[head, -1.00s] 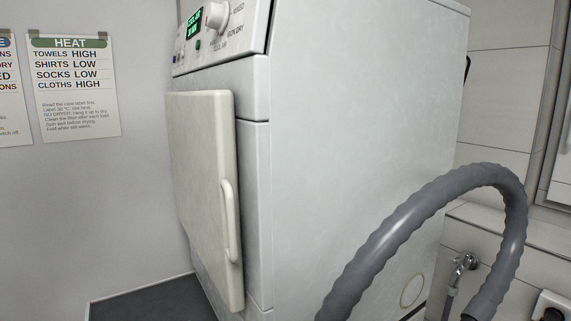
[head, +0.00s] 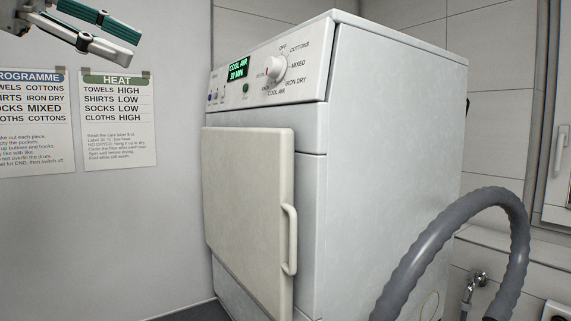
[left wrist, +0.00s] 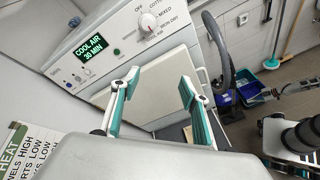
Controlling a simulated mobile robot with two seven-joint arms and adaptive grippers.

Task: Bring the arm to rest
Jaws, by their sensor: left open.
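My left gripper (head: 132,46) is at the top left of the head view, in front of the grey wall and above the posters. Its two fingers are apart with nothing between them.
The white dryer (head: 385,150) has its door (head: 250,200) shut, a knob (head: 274,71) and a lit display (head: 238,68) reading COOL AIR. A grey hose (head: 440,228) loops at its right. A HEAT poster (head: 118,120) hangs left. A blue bin (left wrist: 253,90) stands on the floor.

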